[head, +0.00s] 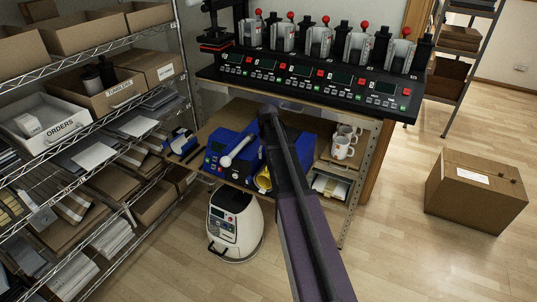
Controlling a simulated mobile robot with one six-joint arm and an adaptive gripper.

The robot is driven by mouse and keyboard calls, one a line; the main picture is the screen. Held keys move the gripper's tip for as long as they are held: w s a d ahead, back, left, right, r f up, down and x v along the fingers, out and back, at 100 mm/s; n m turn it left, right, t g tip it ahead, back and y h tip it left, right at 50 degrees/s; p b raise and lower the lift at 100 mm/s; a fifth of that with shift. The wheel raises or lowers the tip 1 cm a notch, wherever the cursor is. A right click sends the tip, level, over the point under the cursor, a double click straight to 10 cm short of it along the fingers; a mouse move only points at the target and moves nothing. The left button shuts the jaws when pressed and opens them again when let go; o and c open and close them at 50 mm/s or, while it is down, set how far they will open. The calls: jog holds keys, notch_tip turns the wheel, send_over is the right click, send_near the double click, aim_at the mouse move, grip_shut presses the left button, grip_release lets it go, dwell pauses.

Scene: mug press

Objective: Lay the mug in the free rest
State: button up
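White mugs (342,148) stand close together on the wooden lower bench, at its right end under the press row. They are small here and partly overlap. A long black press unit (300,77) on the upper shelf carries several grey cradle-like rests (318,46) with red-knobbed levers. I cannot tell which rest is free or whether any holds a mug. My arm reaches up from the bottom of the view to the bench front. My gripper is not visible; its end of the arm is out of sight.
Blue presses (222,150) sit on the bench left of the mugs. A white canister (235,223) stands on the floor below. Wire shelving (120,110) with boxes lines the left. A cardboard box (476,190) lies at right, with clear floor around it.

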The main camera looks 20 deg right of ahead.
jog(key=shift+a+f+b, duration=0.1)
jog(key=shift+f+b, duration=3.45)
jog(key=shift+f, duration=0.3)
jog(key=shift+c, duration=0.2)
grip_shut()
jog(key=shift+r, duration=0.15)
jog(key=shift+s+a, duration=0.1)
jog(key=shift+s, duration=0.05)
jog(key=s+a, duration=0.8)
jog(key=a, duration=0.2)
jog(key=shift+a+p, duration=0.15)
jog(key=shift+p, duration=0.15)
dwell(0.9)
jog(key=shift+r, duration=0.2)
dwell(0.4)
